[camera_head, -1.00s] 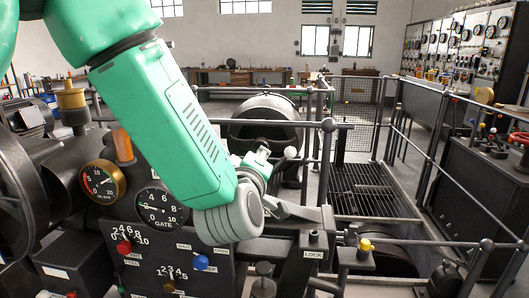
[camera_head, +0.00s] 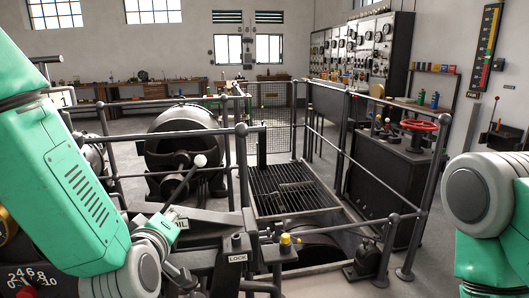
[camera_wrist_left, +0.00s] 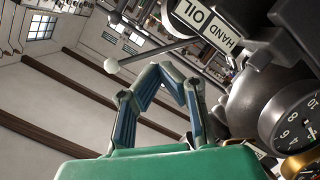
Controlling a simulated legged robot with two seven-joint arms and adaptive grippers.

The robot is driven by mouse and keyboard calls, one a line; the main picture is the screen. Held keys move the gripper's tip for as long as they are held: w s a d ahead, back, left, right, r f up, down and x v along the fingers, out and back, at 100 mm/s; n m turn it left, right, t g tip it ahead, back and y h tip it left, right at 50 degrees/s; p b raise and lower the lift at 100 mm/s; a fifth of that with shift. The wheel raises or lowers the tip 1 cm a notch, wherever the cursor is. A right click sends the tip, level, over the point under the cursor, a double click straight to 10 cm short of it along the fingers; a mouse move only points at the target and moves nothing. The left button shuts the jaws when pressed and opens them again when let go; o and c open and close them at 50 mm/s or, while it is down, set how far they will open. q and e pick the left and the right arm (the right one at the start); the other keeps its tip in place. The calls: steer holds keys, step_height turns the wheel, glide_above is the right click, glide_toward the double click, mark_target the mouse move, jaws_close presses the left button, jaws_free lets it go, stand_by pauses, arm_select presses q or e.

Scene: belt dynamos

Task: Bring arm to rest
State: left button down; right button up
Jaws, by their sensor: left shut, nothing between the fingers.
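My left arm comes in from the left in the head view, green with a grey wrist joint at its lower end. My left gripper (camera_head: 160,232) is small and partly hidden there, below and left of a lever's white knob (camera_head: 200,160) and apart from it. In the left wrist view the two jointed fingers of the left gripper (camera_wrist_left: 170,78) come together at their tips, with nothing between them. The white knob (camera_wrist_left: 111,65) shows left of the fingers there. My right arm is at the right edge of the head view, and its gripper is out of view.
Railings (camera_head: 243,185) and a LOCK plate (camera_head: 237,258) stand in front. A yellow-topped knob (camera_head: 285,239) is beside the plate. A floor grating (camera_head: 280,190) lies beyond. A red handwheel (camera_head: 419,125) sits on a dark cabinet (camera_head: 385,175) at right.

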arm_select(q)
steer(key=s+a+f+m+g+h, duration=0.15)
steer(key=s+f, duration=0.25)
steer(key=f, duration=0.4)
steer(key=s+a+f+m+g, duration=0.1)
steer(key=s+f+m+g, duration=0.25)
steer(key=f, duration=0.45)
steer(key=s+a+f+m+g, duration=0.1)
steer(key=s+f+g, duration=0.1)
steer(key=s+f, duration=0.45)
steer(key=s+a+f+m+g, duration=0.2)
steer(key=s+f, duration=0.4)
steer(key=s, duration=0.3)
steer(key=s+a+f+m+g+b, duration=0.1)
steer(key=s+f+m+g, duration=0.2)
steer(key=s, duration=0.6)
step_height(320, 180, down, 4)
steer(key=shift+a+r+g, duration=0.15)
steer(key=shift+a+g, duration=0.25)
steer(key=shift+g, duration=0.8)
steer(key=shift+a, duration=0.3)
steer(key=shift+d, duration=0.15)
